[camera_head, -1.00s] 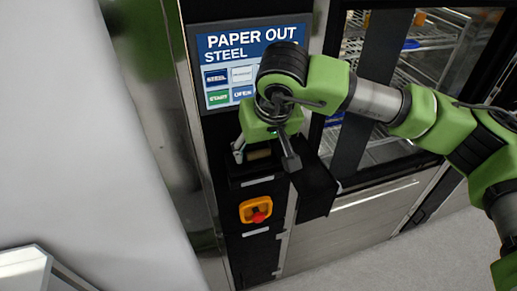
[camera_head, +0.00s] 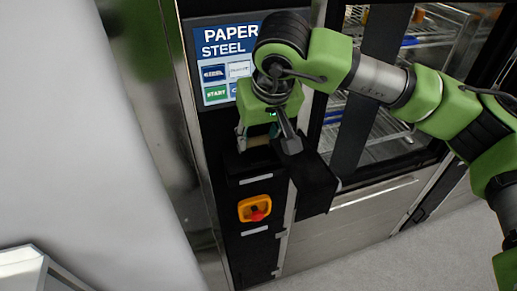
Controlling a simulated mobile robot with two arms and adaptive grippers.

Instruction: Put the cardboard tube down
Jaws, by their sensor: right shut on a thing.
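Most of the tube is hidden by the gripper and wrist. The gripper is shut on it, just below the lit screen and above the orange switch. I cannot tell whether the tube touches the black printer slot area behind it. My left gripper is not in view.
A screen (camera_head: 222,62) reading "PAPER" and "STEEL" is partly covered by my right arm. An orange switch with a red knob (camera_head: 256,209) sits below. A washer with a glass door (camera_head: 375,130) and wire racks stands right. A white surface (camera_head: 22,272) is at lower left.

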